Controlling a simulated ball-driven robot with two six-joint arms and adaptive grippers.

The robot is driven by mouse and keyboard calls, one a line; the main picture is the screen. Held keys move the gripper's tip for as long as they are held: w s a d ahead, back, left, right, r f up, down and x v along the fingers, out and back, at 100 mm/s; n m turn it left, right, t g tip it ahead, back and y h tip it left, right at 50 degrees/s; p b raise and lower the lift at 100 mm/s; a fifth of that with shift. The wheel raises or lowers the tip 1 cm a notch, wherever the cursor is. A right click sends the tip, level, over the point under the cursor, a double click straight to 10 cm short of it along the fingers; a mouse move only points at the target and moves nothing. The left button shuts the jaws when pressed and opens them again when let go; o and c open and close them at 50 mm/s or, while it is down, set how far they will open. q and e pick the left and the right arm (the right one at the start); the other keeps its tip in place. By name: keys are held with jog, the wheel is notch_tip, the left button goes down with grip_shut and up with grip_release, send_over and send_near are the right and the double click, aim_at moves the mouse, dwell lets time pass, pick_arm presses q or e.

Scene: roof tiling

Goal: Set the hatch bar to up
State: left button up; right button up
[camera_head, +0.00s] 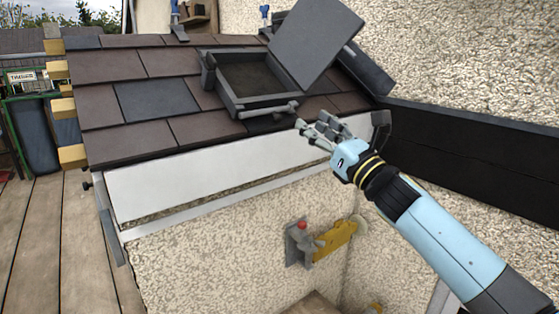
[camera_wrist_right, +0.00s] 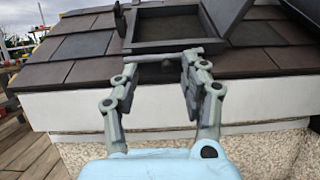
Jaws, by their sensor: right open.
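The roof hatch has a dark grey frame (camera_head: 232,100) set in the tiles, with its flat lid (camera_head: 315,42) swung open and tilted up. A light grey hatch bar (camera_head: 268,111) lies along the front edge of the frame; it also shows in the right wrist view (camera_wrist_right: 165,54). My right gripper (camera_head: 312,124) is open just in front of the bar's right end in the head view. My left gripper is not in view.
Brown and slate tiles (camera_head: 112,66) surround the hatch above a white fascia board (camera_head: 200,185). A dark board (camera_head: 470,150) runs along the wall at right. A grey bracket with a red knob (camera_head: 302,225) and a yellow piece (camera_head: 336,238) is on the wall below.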

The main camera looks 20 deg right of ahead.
jog(key=b, duration=0.6)
send_near(279, 120)
jog(key=s+f, duration=0.1)
jog(key=s, duration=0.1)
jog(key=shift+n, duration=0.3)
jog(key=x, duration=1.1)
jog(key=shift+d+r, duration=0.15)
jog(key=shift+d, duration=0.25)
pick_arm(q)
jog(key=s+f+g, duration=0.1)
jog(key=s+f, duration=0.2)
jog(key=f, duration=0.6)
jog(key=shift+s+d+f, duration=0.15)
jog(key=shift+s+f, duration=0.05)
pick_arm(e)
grip_shut()
